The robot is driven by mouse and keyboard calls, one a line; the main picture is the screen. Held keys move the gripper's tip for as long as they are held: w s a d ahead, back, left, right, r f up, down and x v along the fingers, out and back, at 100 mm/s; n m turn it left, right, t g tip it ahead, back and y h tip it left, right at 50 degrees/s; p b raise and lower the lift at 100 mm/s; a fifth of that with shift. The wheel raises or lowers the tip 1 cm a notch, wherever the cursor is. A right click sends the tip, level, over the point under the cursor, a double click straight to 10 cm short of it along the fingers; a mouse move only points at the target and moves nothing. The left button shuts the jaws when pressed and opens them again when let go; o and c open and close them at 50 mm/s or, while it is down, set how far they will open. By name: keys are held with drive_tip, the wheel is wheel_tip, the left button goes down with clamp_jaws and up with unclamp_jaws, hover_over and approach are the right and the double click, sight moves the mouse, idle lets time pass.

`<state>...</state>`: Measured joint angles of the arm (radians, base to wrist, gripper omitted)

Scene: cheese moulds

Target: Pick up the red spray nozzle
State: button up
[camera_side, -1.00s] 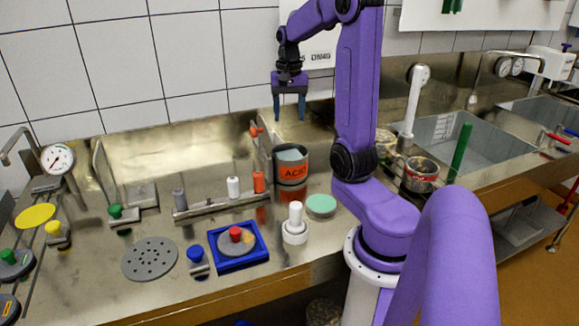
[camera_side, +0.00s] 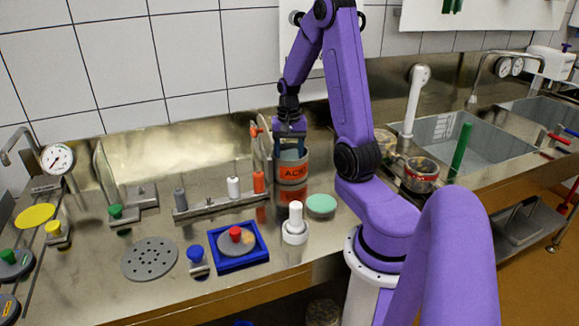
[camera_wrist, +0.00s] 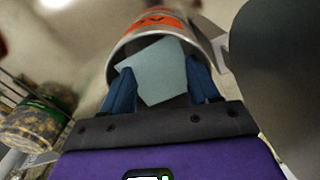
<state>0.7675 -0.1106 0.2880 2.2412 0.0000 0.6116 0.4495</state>
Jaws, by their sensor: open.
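The red nozzle (camera_side: 258,182) stands upright at the right end of a low metal rack (camera_side: 215,206), in line with a white one (camera_side: 233,187) and a grey one (camera_side: 180,199). My gripper (camera_side: 291,152) is right of and behind the red nozzle, at the mouth of the metal can with an orange ACID label (camera_side: 292,173). In the wrist view my gripper (camera_wrist: 160,72) has its two blue fingers apart at the can's rim, with a pale grey-blue surface (camera_wrist: 160,70) showing between them. Whether they touch it I cannot tell. The red nozzle is not identifiable in the wrist view.
A blue tray (camera_side: 222,264) holds a grey disc with a red knob (camera_side: 235,234). A white-knobbed piece (camera_side: 295,226) and a green disc (camera_side: 321,205) stand in front of the can. A perforated grey disc (camera_side: 149,260) lies left. Sinks (camera_side: 480,150) are at the right.

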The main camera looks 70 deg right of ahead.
drive_tip(key=shift+d+f, duration=0.15)
drive_tip(key=shift+f, duration=2.4)
clamp_jaws()
drive_tip(key=shift+r, duration=0.15)
